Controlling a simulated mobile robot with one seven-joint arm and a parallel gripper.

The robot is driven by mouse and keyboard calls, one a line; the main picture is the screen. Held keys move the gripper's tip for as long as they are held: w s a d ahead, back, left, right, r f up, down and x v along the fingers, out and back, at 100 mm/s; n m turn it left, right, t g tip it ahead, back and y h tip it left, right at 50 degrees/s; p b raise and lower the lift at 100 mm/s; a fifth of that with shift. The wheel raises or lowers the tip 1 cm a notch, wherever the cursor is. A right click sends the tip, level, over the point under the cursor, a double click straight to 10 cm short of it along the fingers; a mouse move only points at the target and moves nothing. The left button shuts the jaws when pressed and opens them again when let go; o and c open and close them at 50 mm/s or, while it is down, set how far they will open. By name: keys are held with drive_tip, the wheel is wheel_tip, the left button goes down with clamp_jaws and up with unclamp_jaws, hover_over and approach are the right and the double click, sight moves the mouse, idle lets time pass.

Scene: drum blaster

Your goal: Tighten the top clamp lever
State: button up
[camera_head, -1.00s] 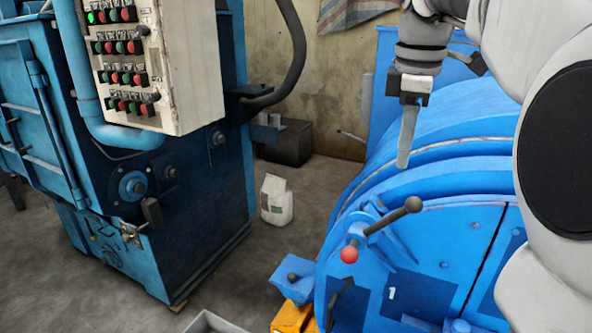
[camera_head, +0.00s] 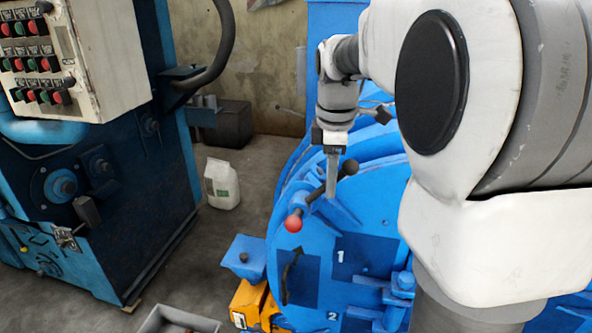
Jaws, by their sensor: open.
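The top clamp lever (camera_head: 320,195) is a dark bar on the upper left of the blue drum door, with a red ball (camera_head: 293,221) at its lower left end and a black knob (camera_head: 349,168) at its upper right end. My gripper (camera_head: 331,190) points down at the lever, its fingers overlapping the bar just left of the black knob. I see the fingers edge-on as one grey strip, so the gap is hidden. It is open, and whether it touches the bar I cannot tell.
The blue drum (camera_head: 365,240) fills the middle, partly behind my arm. A blue machine with a white button panel (camera_head: 90,50) stands at left. A grey tray (camera_head: 180,322) lies at the bottom.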

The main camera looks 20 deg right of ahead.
drive_tip(key=shift+w+f, duration=0.1)
drive_tip(key=shift+f, duration=0.8)
drive_tip(key=shift+c, duration=0.3)
clamp_jaws()
idle(0.6)
